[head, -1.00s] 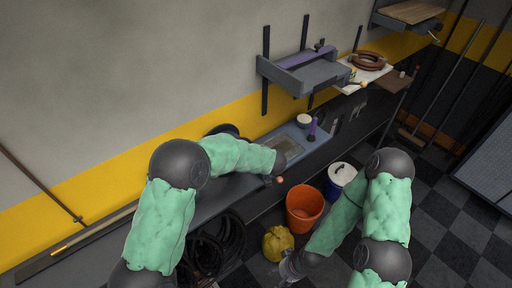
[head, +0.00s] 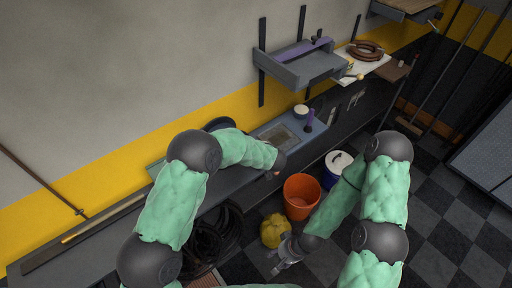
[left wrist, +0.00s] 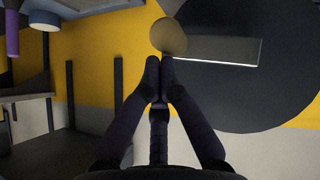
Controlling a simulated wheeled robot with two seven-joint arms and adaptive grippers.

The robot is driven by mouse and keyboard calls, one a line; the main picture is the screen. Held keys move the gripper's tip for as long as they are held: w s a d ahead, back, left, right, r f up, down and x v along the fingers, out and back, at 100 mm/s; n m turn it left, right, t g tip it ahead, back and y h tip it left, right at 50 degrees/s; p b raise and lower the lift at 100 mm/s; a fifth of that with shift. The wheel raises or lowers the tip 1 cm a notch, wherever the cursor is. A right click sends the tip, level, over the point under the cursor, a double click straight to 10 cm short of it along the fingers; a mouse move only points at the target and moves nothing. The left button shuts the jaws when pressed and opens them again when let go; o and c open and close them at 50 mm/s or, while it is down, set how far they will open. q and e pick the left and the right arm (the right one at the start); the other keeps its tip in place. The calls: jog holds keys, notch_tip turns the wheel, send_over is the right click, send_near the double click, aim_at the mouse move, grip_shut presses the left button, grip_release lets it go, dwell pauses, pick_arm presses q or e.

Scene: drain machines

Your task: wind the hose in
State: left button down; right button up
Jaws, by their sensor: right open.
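In the left wrist view a pale round knob (left wrist: 168,36) stands in front of a large dark disc (left wrist: 245,90); a dark round edge (head: 222,124) also shows behind my left forearm in the head view. My left gripper (left wrist: 160,66) has its fingertips together just short of the knob; nothing shows between them, and whether they touch the knob is unclear. In the head view it is mostly hidden at the end of my left arm (head: 275,168). A dark coiled hose (head: 212,238) lies below the bench. My right gripper (head: 278,262) is open and empty, low over the floor.
A yellow bag (head: 275,231), an orange bucket (head: 301,196) and a white-lidded blue bucket (head: 338,162) stand on the checkered floor by the bench (head: 105,235). A grey wall shelf (head: 298,66) overhangs the bench. The floor at the lower right is clear.

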pick_arm(q)
jog(key=shift+w+d+f, duration=0.1)
jog(key=shift+d+f, duration=0.05)
jog(key=shift+f, duration=0.45)
jog(key=shift+w+d+f, duration=0.1)
jog(key=shift+f, duration=0.7)
dwell(1.1)
